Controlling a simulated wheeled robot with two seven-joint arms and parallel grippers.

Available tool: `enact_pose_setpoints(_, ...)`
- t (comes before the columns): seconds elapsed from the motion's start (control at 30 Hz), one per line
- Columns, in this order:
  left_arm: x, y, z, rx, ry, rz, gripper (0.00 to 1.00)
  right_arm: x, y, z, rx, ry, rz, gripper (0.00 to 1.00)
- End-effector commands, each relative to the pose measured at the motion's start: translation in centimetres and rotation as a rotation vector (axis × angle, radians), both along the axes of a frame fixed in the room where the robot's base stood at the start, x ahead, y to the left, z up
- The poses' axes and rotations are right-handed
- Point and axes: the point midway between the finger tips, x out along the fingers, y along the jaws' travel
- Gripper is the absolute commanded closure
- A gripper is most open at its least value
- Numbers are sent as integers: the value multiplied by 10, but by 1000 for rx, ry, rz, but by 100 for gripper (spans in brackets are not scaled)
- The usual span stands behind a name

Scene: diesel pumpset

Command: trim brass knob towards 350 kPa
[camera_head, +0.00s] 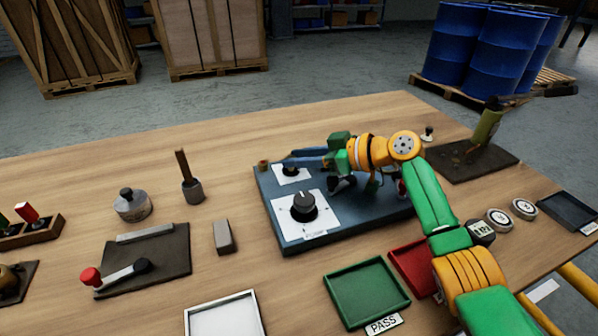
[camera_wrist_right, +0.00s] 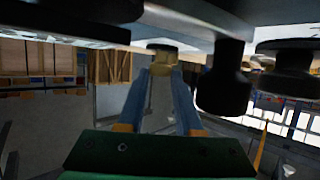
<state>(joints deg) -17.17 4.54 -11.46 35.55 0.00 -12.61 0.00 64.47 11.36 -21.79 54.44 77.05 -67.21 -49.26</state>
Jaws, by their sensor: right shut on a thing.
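The blue pump panel (camera_head: 272,205) lies on the wooden table. A small brass knob (camera_head: 263,165) sits at its far left corner. It also shows in the right wrist view (camera_wrist_right: 162,56), at the tips of the two blue fingers. My right gripper (camera_head: 284,162) reaches in from the right over the panel, low and nearly level, and is shut on the brass knob. A large black dial (camera_head: 303,207) stands on a white plate near the panel's front, and a smaller black knob (camera_head: 291,169) lies just beneath the fingers. My left gripper is not in view.
A green tray (camera_head: 367,292) and a red tray (camera_head: 412,262) lie in front of the panel. A red-handled lever on a dark plate (camera_head: 172,255) and a grey block (camera_head: 223,237) stand left. Bare table lies behind the panel.

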Motion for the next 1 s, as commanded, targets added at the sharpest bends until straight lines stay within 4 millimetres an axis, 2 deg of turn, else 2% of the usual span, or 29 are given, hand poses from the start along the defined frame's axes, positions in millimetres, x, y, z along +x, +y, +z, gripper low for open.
enact_pose_setpoints(0.03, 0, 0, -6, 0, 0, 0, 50, 1, 0, -3, 1, 2, 13, 100)
enact_pose_setpoints(0.2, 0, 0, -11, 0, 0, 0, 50, 1, 0, -2, -1, 3, 53, 100)
enact_pose_setpoints(0.67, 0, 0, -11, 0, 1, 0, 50, 1, 0, -1, -2, 3, 66, 100)
enact_pose_setpoints(0.7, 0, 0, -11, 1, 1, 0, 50, 1, 0, -1, -2, 3, 66, 63)
enact_pose_setpoints(0.8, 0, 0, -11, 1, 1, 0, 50, 1, 0, -1, -2, 3, 66, 36)
enact_pose_setpoints(1.0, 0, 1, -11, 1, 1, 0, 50, 1, 0, -1, -2, 3, 65, 36)
